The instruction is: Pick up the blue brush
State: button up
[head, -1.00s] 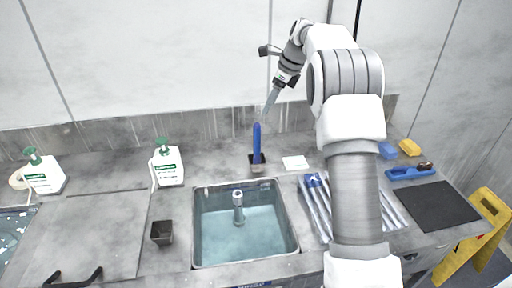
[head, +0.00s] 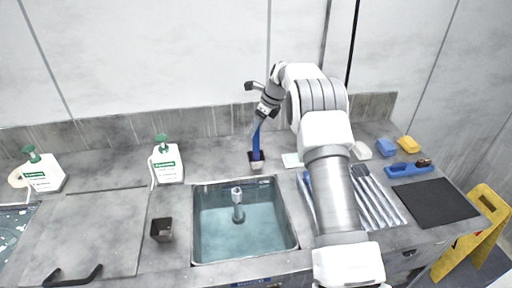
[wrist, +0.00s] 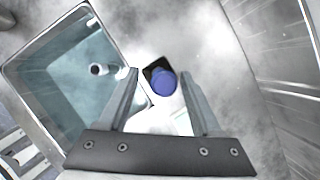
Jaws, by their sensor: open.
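My gripper (head: 257,128) is open and empty, pointing down at the top of the brush. In the wrist view, my gripper (wrist: 165,73) has one finger on each side of the brush, with gaps visible. I cannot tell how far down the fingers reach.
The sink (head: 243,257) with a drain pipe lies in front of the holder. A small white pad (head: 291,160) lies right of the holder. Two soap bottles (head: 167,164) stand left. A blue brush with a dark handle (head: 409,170) and sponges (head: 386,147) lie at the right. The wall is close behind.

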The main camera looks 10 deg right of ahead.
aim_at(256, 145)
jog(key=x, duration=0.5)
jog(key=shift+d, duration=0.25)
grip_shut()
